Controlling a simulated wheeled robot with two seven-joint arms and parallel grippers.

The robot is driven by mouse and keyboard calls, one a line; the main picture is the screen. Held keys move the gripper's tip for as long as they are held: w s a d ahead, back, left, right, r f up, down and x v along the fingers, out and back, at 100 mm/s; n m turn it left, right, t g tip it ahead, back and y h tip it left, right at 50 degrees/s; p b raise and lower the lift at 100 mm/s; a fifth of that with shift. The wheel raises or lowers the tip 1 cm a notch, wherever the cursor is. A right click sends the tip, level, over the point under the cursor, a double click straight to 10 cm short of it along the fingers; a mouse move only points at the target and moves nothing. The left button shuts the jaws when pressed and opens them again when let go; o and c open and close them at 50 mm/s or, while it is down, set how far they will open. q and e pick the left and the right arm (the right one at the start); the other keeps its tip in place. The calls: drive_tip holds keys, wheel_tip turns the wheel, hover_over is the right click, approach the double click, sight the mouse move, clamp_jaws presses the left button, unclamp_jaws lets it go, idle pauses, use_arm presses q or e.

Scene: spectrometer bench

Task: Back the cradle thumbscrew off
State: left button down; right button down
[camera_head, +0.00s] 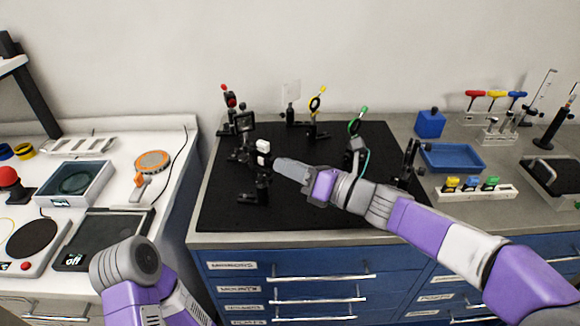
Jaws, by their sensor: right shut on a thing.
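My right gripper (263,153) reaches in from the right over the black breadboard (310,212). Its jaws are shut at a dark mount (242,155) on the board's left part, which I take for the cradle. The thumbscrew between the jaws is too small and covered to make out. A square dark frame (245,121) stands just behind this mount. Of my left arm only links show at the lower left; its gripper is out of view.
Posts with red (230,98), yellow (316,103) and green (360,118) tops stand behind and to the right. A low black mount (256,190) sits in front of the jaws. A blue tray (452,157) lies right of the board. The board's front is clear.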

idle(0.3)
drive_tip(key=c, duration=1.1)
unclamp_jaws()
drive_tip(key=shift+d, duration=0.1)
drive_tip(key=p+v, duration=0.1)
drive_tip(key=v, duration=0.6)
drive_tip(key=shift+s+d, duration=0.2)
